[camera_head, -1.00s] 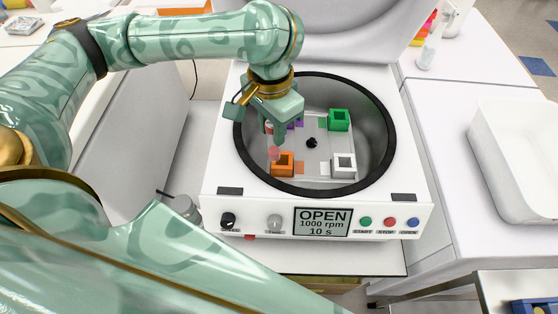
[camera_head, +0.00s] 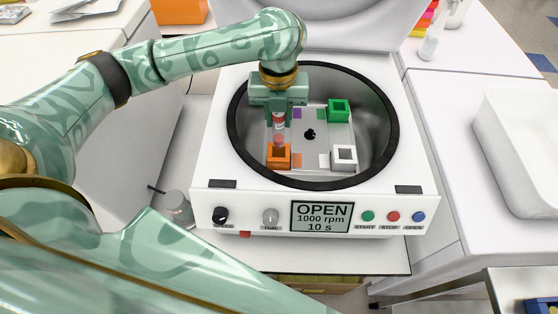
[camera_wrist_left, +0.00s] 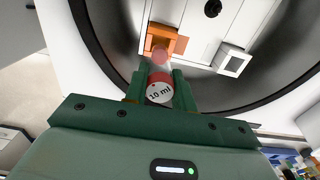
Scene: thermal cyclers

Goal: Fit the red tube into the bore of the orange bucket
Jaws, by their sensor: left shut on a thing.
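My left gripper (camera_head: 279,118) is shut on the red tube (camera_head: 279,126), which also shows in the left wrist view with a "10 ml" label (camera_wrist_left: 160,92). The tube points down, its translucent pinkish lower end at the orange bucket (camera_head: 285,162). The bucket is a square block on the rotor plate in the open centrifuge. In the left wrist view the tube's tip overlaps the orange bucket (camera_wrist_left: 179,44) and hides its bore. I cannot tell whether the tip is inside the bore or just above it. My right gripper is out of view.
A green bucket (camera_head: 339,116) and a white bucket (camera_head: 344,164) sit on the same plate, around a black hub (camera_head: 310,134). The dark bowl rim (camera_head: 311,185) surrounds them. The centrifuge's display (camera_head: 320,216) reads OPEN. A white tray (camera_head: 520,190) stands at right.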

